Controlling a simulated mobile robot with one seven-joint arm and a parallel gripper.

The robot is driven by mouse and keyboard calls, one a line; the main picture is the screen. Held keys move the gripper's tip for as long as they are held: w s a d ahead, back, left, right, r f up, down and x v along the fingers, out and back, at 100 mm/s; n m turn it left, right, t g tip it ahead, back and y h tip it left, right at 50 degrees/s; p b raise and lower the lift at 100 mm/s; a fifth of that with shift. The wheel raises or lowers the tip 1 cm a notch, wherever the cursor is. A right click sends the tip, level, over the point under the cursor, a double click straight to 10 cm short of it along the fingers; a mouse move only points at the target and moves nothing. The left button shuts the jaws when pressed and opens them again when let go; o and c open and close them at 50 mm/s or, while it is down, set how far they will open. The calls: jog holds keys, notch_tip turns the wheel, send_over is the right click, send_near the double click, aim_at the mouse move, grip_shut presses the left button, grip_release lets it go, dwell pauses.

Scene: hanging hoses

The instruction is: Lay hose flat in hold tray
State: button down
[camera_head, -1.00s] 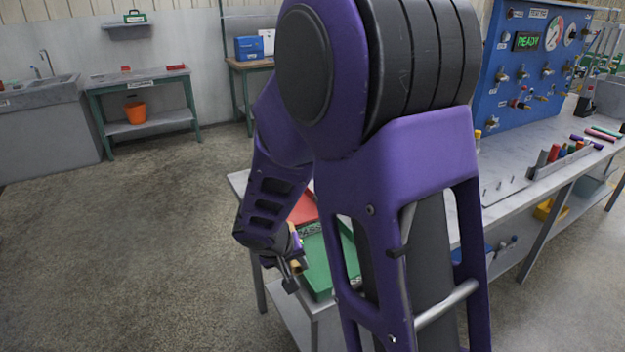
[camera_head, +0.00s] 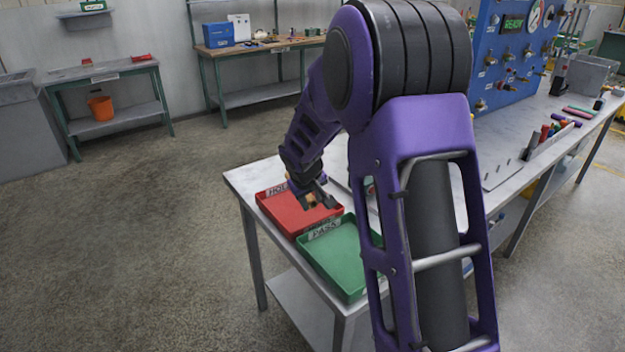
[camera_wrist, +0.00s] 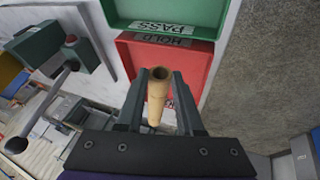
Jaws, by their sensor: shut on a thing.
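My gripper (camera_head: 316,196) is over the red hold tray (camera_head: 276,212) at the left end of the bench. In the wrist view my gripper (camera_wrist: 159,92) is shut on a short tan hose (camera_wrist: 158,98), between its two dark fingers. The hose's open round end faces away from my wrist. The red tray (camera_wrist: 190,62), labelled HOLD, lies beyond the hose in that view. I cannot tell how high the hose is above the tray floor. The tray shows no other hose in its visible part.
The green PASS tray (camera_head: 335,258) sits beside the red one. A blue test panel (camera_head: 500,60) stands farther along the bench (camera_head: 510,150). Coloured hoses (camera_head: 565,119) lie at the right. In the wrist view a grey-green device with a lever (camera_wrist: 72,66) is at the left.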

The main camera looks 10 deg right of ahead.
jog(key=w+d+r+n, duration=0.2)
jog(key=w, duration=0.3)
jog(key=shift+y, duration=0.4)
jog(key=f+b, duration=0.2)
jog(key=f, duration=0.1)
jog(key=f+b, duration=0.2)
jog(key=f, duration=0.2)
jog(key=f+b, duration=0.3)
jog(key=f, duration=0.1)
jog(key=shift+w+a, duration=0.15)
jog(key=shift+a, duration=0.15)
jog(key=shift+c, duration=2.3)
grip_release()
jog(key=shift+r, duration=0.15)
jog(key=p+v, duration=0.2)
jog(key=v, duration=1.5)
jog(key=shift+s, duration=0.2)
